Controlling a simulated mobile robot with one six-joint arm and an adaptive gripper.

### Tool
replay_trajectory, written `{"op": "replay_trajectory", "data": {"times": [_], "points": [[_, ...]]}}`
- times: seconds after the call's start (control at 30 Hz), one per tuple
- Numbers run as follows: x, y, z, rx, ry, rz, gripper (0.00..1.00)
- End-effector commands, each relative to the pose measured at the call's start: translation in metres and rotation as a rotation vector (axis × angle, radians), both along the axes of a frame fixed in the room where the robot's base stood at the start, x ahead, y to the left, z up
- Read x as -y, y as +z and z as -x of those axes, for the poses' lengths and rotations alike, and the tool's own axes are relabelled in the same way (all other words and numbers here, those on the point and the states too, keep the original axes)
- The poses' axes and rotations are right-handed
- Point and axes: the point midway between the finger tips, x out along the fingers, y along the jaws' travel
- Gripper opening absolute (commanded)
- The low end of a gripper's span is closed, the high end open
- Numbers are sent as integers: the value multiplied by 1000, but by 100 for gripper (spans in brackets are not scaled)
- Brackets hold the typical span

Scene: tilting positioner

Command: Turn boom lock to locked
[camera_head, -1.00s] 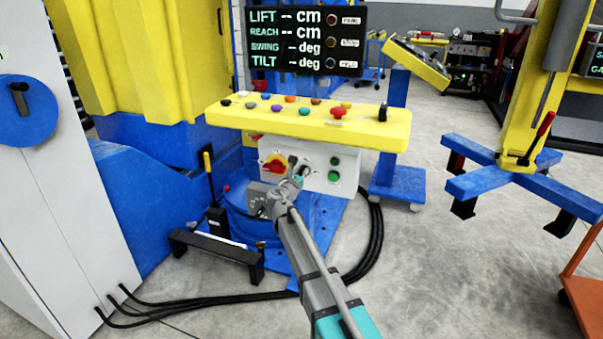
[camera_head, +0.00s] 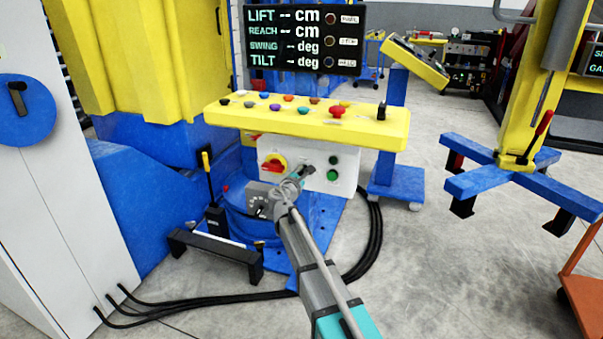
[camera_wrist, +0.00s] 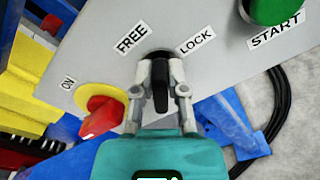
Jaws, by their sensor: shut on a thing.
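The boom lock is a black knob (camera_wrist: 160,80) on the grey control panel (camera_wrist: 100,45). In the wrist view the FREE label (camera_wrist: 130,38) is at its upper left and the LOCK label (camera_wrist: 196,42) at its upper right. My gripper (camera_wrist: 160,88) is shut on the knob, one finger on each side. The knob stands upright in the wrist view, its upper end between the two labels; its exact setting is hard to tell. In the head view my gripper (camera_head: 307,171) is at the panel face, and it hides the knob.
A red and yellow switch (camera_wrist: 102,112) is close left of my gripper in the wrist view. A green START button (camera_wrist: 276,8) is at the upper right. In the head view a yellow button console (camera_head: 300,118) overhangs the panel. Black cables (camera_head: 372,235) lie on the floor.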

Motion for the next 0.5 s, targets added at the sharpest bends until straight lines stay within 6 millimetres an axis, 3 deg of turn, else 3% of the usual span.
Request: {"op": "replay_trajectory", "data": {"times": [0.5], "points": [[3,-5,1,168,0,-462,0]]}}
